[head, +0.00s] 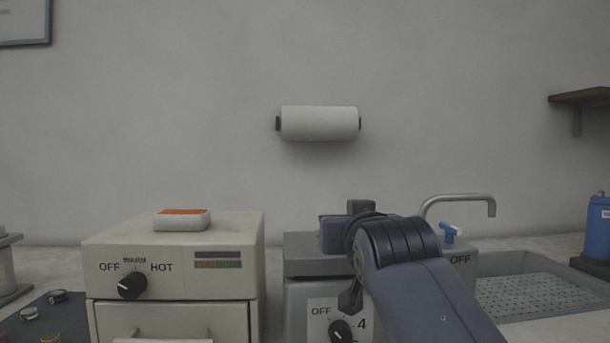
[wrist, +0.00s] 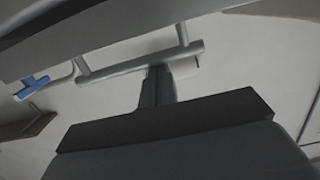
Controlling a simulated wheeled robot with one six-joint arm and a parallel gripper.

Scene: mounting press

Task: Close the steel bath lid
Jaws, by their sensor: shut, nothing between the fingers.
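The grey steel bath (head: 300,305) stands right of the cream oven in the head view, with an OFF-marked dial on its front. Its lid (head: 303,252) appears flat or nearly flat on top; my arm covers its right part, and I cannot tell whether it is fully down. In the wrist view the lid (wrist: 120,35) crosses the top as a grey panel, with a bar handle (wrist: 110,68) on two posts. My gripper (wrist: 157,72) is shut and empty, its fingertips at the bar. I cannot tell whether they touch it. In the head view my arm hides the fingertips.
A cream oven (head: 175,265) with an orange-topped block (head: 182,220) stands close on the left. A tap (head: 460,198) and a perforated sink tray (head: 535,295) lie to the right. A paper roll (head: 320,123) hangs on the wall above.

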